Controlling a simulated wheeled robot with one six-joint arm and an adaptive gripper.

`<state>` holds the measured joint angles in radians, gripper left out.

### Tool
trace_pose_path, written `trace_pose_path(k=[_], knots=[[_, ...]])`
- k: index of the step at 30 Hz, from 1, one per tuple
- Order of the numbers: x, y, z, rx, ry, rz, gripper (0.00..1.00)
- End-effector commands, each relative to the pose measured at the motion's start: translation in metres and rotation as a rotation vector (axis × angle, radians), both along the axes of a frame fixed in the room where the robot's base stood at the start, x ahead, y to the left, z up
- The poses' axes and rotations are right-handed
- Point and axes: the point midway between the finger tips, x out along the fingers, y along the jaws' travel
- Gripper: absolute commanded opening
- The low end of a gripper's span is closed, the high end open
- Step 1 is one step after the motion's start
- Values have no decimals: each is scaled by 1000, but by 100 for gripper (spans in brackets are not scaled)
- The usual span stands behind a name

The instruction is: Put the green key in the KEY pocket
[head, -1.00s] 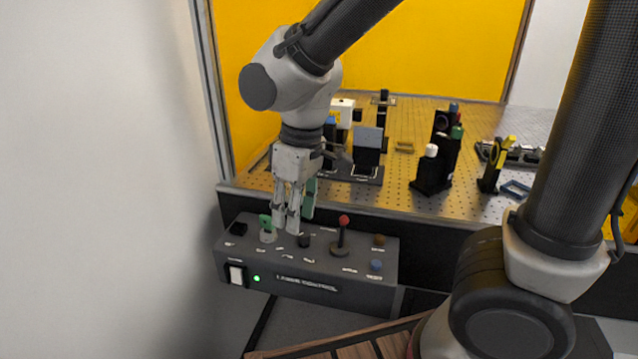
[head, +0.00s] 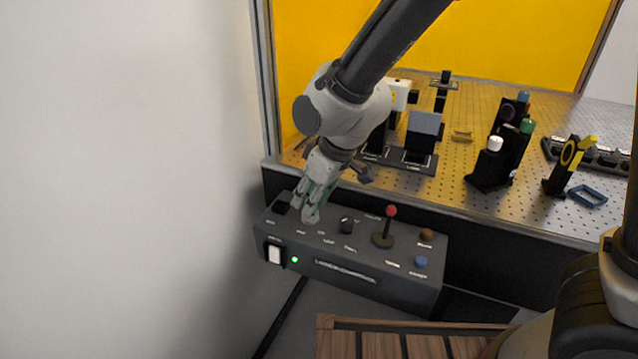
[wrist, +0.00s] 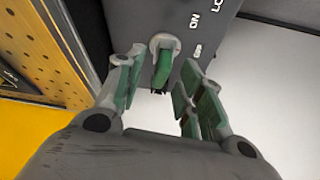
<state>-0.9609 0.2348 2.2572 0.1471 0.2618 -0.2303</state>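The green key (wrist: 164,66) stands in a round pale lock (wrist: 163,42) on the grey control box (head: 350,262), beside lettering that reads ON. My gripper (wrist: 161,70) is open, with one green-padded finger on each side of the key. The key shows between the fingers, nearer the left one, and I see no clear grip on it. In the head view my gripper (head: 306,206) is down at the lock, near the box's left end, and largely hides the key. I cannot make out a pocket labelled KEY in either view.
The box also carries a red-topped lever (head: 390,212), a black knob (head: 346,225), a blue button (head: 421,262) and a lit green lamp (head: 295,259). A perforated optics table (head: 455,160) with upright mounts stands behind. A slatted wooden surface (head: 380,345) lies in front.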

Motion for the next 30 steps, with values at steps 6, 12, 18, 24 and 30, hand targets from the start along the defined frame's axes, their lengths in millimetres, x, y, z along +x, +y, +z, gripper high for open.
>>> trace_pose_path(k=[6, 12, 18, 24, 30], knots=[[2, 4, -12, 0, 0, 0, 38], [3, 4, -12, 1, 0, 0, 38], [2, 4, -12, 1, 0, 0, 3], [2, 4, -11, 0, 0, 0, 0], [3, 5, -4, 2, -1, 0, 0]])
